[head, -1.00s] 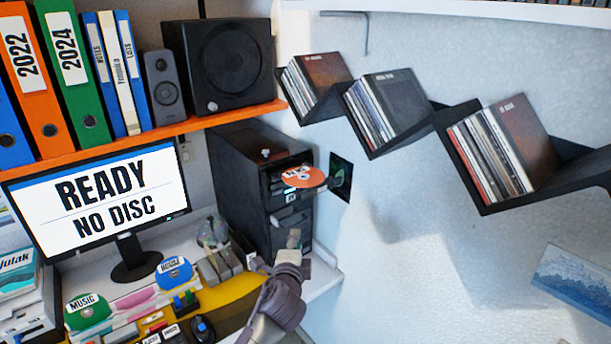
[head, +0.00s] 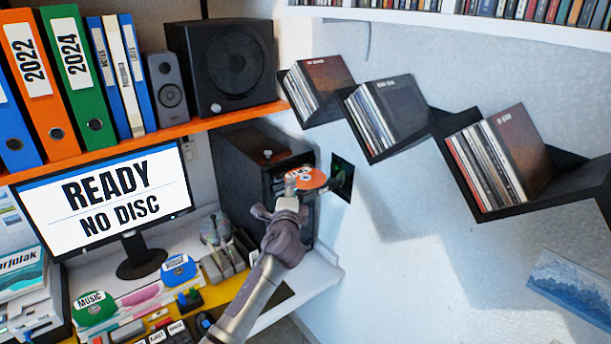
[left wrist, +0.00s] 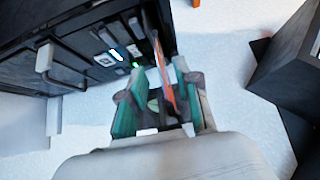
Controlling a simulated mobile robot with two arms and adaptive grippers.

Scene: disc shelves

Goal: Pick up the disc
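An orange disc (head: 308,178) with a white label juts out of the front of the black computer tower (head: 245,165) in the head view. My left gripper (head: 291,190) is at the disc and partly covers it. In the left wrist view the disc shows edge-on as a thin orange strip (left wrist: 163,85). It lies between the two teal-padded fingers of my left gripper (left wrist: 155,95), which are apart with gaps beside the disc. The monitor (head: 105,205) reads "READY NO DISC". My right gripper is in neither view.
A green "MUSIC" disc (head: 94,308) and a blue disc (head: 178,270) stand on the desk at lower left. A black zigzag shelf (head: 440,125) with disc cases hangs on the right wall. An orange shelf (head: 150,138) with binders and speakers is above the tower.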

